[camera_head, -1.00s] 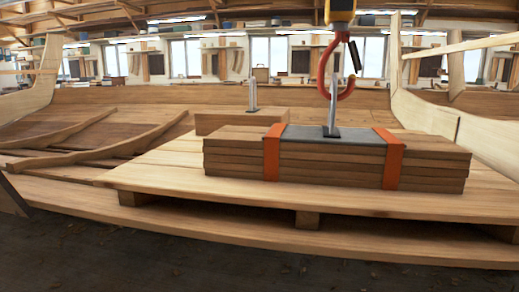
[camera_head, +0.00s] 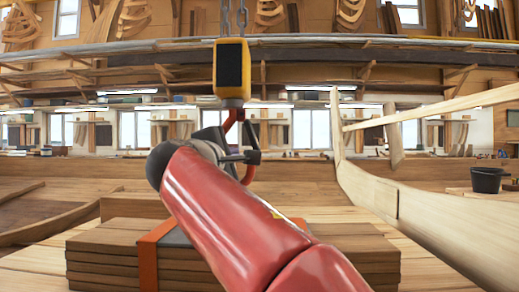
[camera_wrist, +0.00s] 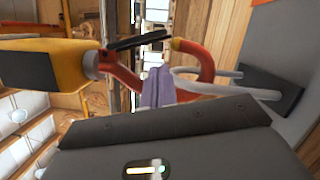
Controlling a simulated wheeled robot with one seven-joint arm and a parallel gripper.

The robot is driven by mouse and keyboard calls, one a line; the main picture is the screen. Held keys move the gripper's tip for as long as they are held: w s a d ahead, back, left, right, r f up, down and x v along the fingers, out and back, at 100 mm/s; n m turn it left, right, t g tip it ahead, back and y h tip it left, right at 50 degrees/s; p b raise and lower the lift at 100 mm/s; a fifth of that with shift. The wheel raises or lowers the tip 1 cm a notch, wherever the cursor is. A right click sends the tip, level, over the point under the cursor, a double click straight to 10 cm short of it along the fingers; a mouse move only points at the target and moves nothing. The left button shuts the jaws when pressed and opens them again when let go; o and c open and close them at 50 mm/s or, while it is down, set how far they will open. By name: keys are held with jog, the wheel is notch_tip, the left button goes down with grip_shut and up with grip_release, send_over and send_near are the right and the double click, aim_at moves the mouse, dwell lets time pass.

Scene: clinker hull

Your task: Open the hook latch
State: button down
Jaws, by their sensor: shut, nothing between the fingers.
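The red hook (camera_wrist: 207,70) hangs from a yellow hoist block (camera_wrist: 45,65), which also shows in the head view (camera_head: 231,68). Its black latch (camera_wrist: 140,42) spans the hook's mouth in the wrist view, with its free end close to the hook's tip. A light grey lifting loop (camera_wrist: 250,91) on a dark plate (camera_wrist: 272,90) passes through the hook. My gripper (camera_wrist: 158,82) is shut and empty, its fingers over the hook opening in the wrist view, below the latch in the picture. Whether they touch it I cannot tell. In the head view my red arm hides much of the hook.
A strapped stack of planks (camera_head: 110,250) sits under the hook, with an orange strap (camera_head: 148,262) around it. A wooden block (camera_head: 130,207) lies behind. Chains (camera_head: 226,18) hold the hoist from above. Pale hull planking (camera_head: 400,210) rises at right, with a black bucket (camera_head: 487,180) beyond.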

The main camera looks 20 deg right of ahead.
jog(key=p+x, duration=0.1)
jog(key=x, duration=0.2)
jog(key=p+x, duration=0.1)
jog(key=x, duration=0.2)
jog(key=r+p+x, duration=0.1)
jog(key=x, duration=0.3)
jog(key=shift+s, duration=0.1)
